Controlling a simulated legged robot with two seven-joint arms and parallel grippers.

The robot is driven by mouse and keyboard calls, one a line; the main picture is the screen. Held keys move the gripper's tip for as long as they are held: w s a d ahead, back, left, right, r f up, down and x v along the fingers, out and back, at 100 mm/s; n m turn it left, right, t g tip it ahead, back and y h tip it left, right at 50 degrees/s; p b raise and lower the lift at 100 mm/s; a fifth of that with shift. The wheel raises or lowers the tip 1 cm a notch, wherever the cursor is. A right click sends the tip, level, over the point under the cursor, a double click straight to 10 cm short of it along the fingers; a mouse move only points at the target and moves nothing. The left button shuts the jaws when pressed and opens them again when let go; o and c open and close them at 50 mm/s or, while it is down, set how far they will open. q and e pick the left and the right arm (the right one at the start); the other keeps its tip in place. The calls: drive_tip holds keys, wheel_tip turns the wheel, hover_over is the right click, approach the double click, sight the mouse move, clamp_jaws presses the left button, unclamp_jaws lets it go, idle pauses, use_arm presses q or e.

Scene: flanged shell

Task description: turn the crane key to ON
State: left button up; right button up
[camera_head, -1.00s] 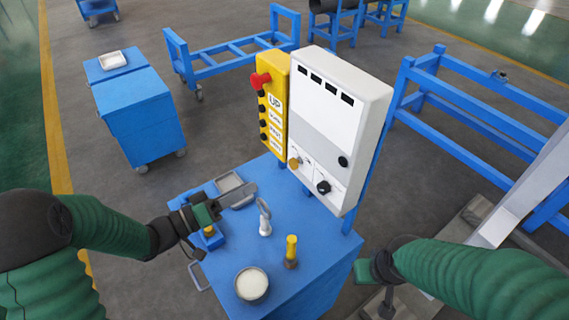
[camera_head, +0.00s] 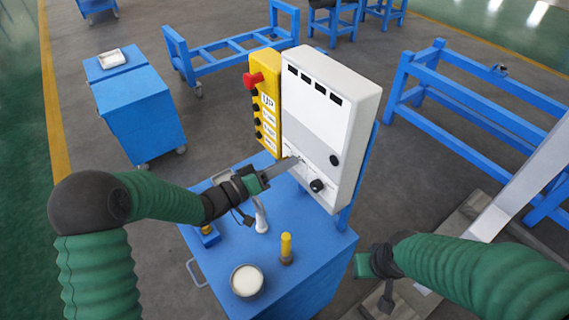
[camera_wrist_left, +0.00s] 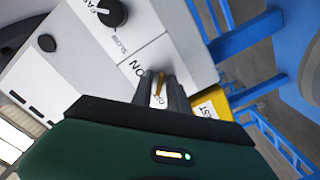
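The crane key (camera_wrist_left: 160,84) is a small brass-coloured piece on the white control panel (camera_head: 318,122). In the left wrist view it sits between the two grey fingers of my left gripper (camera_wrist_left: 161,92), with gaps visible beside it, so the gripper looks open around it. The ON label (camera_wrist_left: 136,68) is at the key's upper left, and an OFF label, partly hidden, lies beside it. In the head view my left gripper (camera_head: 280,169) reaches the panel's lower left and hides the key. My right gripper is low at the right, its fingers unclear.
A black speed knob (camera_wrist_left: 111,12) is near the key; it also shows in the head view (camera_head: 317,185). A yellow button box (camera_head: 264,102) with a red stop button adjoins the panel.

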use_arm(q)
drive_tip(key=shift+c, duration=1.2)
drive_tip(key=shift+w+a, duration=0.1)
drive_tip(key=shift+a, duration=0.15)
clamp_jaws()
drive_tip(key=shift+f+m+b, duration=0.15)
drive_tip(key=shift+m+b, duration=7.05)
drive_tip(key=shift+m, duration=1.7)
